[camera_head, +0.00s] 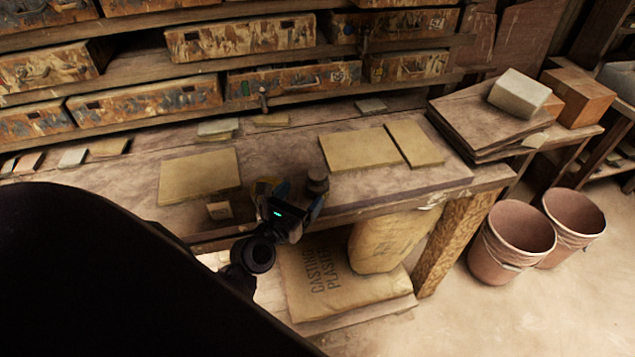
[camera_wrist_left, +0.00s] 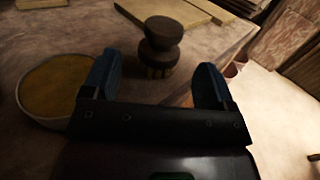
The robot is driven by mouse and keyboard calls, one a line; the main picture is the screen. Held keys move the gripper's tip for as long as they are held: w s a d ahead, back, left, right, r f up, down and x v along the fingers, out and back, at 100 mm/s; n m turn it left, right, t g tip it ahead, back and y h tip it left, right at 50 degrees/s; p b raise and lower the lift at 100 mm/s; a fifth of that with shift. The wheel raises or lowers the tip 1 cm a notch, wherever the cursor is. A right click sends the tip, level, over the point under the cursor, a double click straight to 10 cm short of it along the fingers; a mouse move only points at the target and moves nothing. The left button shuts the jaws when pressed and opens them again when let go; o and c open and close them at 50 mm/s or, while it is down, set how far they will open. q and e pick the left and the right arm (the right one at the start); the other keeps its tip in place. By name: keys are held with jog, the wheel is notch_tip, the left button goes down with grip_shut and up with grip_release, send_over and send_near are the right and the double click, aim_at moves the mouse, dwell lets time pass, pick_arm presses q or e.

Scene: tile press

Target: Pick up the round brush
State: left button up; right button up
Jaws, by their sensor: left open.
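The round brush (camera_head: 317,180) is a dark brown knob on a bristled base, standing upright on the workbench (camera_head: 285,163) near its front edge. In the left wrist view the brush (camera_wrist_left: 160,45) is just beyond and between the fingertips, apart from them. My left gripper (camera_head: 299,197) is open and empty at the bench's front edge, close to the brush. Its blue fingers also show in the left wrist view (camera_wrist_left: 157,72). My right gripper is in neither view.
A round tin of yellow material (camera_wrist_left: 55,88) sits close left of the gripper. Flat yellowish tiles (camera_head: 360,149) lie behind the brush. Drawers (camera_head: 240,38) line the back.

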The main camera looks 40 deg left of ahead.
aim_at(312, 181)
pick_arm(q)
jog(key=shift+w+a, duration=0.1)
jog(key=shift+w, duration=0.95)
jog(key=w, duration=0.2)
jog(key=w+r+p, duration=0.1)
jog(key=w, duration=0.1)
jog(key=shift+w, duration=0.2)
jog(key=shift+w+f, duration=0.1)
jog(key=shift+w, duration=0.35)
jog(key=shift+c, duration=0.4)
jog(key=c, duration=1)
